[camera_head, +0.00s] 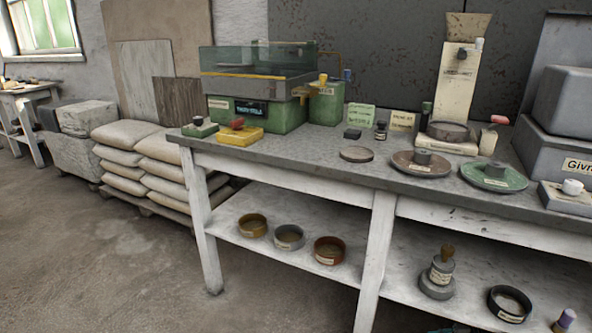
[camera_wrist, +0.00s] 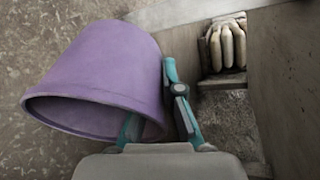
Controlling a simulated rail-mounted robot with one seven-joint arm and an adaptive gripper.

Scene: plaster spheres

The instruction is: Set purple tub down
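The purple tub (camera_wrist: 105,70) shows large in the wrist view, tilted, with its open rim toward the lower left. My gripper (camera_wrist: 154,112) is at the tub's right side. One teal finger lies along the outside of the tub's wall, and the other shows at the rim and is partly hidden by the tub. The gripper appears shut on the tub's wall. Neither the tub nor my gripper is in the head view.
In the wrist view, pale gloves (camera_wrist: 226,46) lie on a ledge at the upper right, beside a grey panel (camera_wrist: 292,75). The head view shows a cluttered workbench (camera_head: 330,168), a lower shelf (camera_head: 345,283) with several round dishes, stacked sacks (camera_head: 165,165) and open floor (camera_head: 110,260).

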